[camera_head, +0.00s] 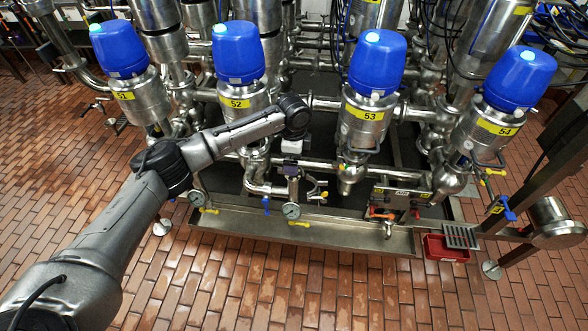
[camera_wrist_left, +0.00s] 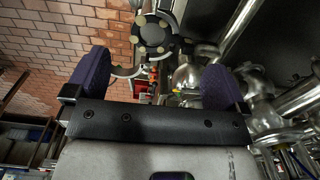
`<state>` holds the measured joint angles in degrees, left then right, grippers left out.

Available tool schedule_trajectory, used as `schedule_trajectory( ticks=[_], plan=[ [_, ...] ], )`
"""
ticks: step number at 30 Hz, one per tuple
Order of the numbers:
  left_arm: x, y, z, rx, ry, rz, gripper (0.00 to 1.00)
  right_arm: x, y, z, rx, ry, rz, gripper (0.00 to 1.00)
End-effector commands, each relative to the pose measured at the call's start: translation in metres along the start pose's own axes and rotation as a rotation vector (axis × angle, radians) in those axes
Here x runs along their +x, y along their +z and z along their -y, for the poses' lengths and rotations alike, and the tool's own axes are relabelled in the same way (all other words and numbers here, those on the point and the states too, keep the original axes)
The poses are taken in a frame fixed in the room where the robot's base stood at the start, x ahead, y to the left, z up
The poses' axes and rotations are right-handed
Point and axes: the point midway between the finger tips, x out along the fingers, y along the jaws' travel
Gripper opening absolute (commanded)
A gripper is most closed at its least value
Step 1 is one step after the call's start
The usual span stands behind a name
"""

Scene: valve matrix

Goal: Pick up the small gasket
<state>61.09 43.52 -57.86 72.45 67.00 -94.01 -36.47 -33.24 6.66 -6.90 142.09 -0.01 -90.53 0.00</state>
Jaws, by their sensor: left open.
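My left gripper (camera_head: 291,172) is in front of the piping between the valves marked 52 and 53, above the metal drip tray. In the left wrist view its two purple fingers stand wide apart with nothing gripped between them (camera_wrist_left: 156,62). I cannot make out the small gasket in either view. My right gripper is in neither view.
Blue-capped valves (camera_head: 237,52) stand in a row behind the gripper. A long metal drip tray (camera_head: 300,231) runs below, with gauges (camera_head: 291,211) and small coloured handles. A red bin (camera_head: 436,249) sits at its right end. The brick floor in front is clear.

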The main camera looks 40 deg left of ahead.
Motion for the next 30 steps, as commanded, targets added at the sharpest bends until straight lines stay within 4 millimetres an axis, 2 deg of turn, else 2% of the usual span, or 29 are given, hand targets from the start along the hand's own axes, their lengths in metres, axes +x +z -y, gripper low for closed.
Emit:
schedule_trajectory(
  ticks=[10,19,30],
  plan=[
    [0.043,0.0,0.003,0.0,0.001,0.001,1.0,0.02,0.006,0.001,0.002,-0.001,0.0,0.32],
    [0.048,0.0,0.003,0.001,0.0,0.0,1.0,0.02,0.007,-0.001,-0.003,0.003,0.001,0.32],
    [0.048,0.0,0.003,0.001,0.0,0.0,0.65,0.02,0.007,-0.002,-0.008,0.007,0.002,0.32]
  ],
)
